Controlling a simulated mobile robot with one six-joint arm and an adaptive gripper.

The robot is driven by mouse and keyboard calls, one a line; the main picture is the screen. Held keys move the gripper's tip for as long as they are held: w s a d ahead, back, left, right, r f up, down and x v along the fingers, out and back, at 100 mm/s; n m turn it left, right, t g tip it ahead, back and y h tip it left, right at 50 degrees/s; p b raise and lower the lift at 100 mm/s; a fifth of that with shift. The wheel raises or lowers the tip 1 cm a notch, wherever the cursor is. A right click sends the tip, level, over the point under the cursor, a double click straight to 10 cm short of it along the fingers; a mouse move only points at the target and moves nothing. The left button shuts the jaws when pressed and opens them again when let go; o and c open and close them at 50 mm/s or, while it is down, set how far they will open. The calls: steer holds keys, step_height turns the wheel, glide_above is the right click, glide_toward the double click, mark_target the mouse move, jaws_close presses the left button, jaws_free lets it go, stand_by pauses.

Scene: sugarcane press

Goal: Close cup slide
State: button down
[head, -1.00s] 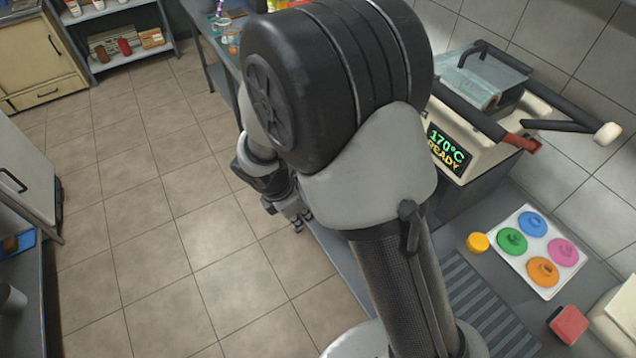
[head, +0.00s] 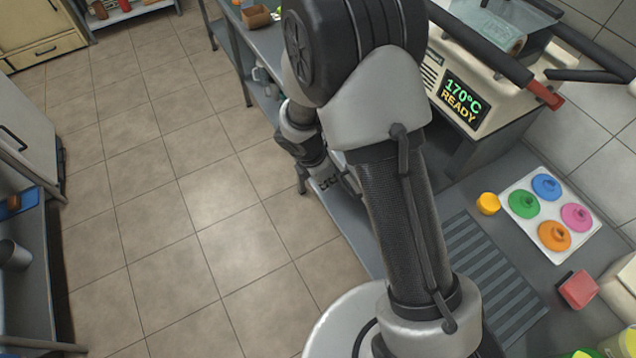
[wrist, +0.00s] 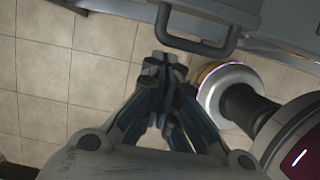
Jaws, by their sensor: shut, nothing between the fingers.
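A grey panel with a dark bar handle (wrist: 195,40) is at the top of the wrist view. It may be the cup slide's front, but I cannot tell for sure, nor how far out it stands. My gripper (wrist: 165,65) is shut and empty, its fingertips just below the handle's left end in the picture. I cannot tell whether they touch it. In the head view my gripper (head: 338,183) is low beside the counter's front edge, partly hidden by my arm. No cups or slide can be made out there.
A heated press (head: 480,85) reading 170°C READY stands on the counter. A white board with coloured lids (head: 530,235), a yellow piece (head: 488,203) and a red block (head: 578,289) lie to its front. Open tiled floor (head: 190,200) lies left of the counter.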

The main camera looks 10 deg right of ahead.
steer(key=shift+w+d, duration=0.1)
stand_by(0.3)
steer(key=w+d+p, duration=0.2)
steer(key=d, duration=0.3)
steer(key=w+d+p, duration=0.3)
steer(key=d, duration=0.3)
steer(key=w+d+p, duration=0.2)
steer(key=d+p, duration=0.1)
steer(key=d, duration=0.3)
steer(key=shift+w+d, duration=0.2)
steer(key=shift+w, duration=0.05)
steer(key=shift+w+d, duration=0.3)
steer(key=shift+d, duration=0.25)
steer(key=a, duration=0.1)
steer(key=s+a+r, duration=0.1)
steer(key=a+p, duration=0.1)
steer(key=a, duration=0.1)
steer(key=shift+s+r, duration=0.3)
steer(key=shift+r, duration=0.05)
steer(key=p+v, duration=0.2)
steer(key=v, duration=0.7)
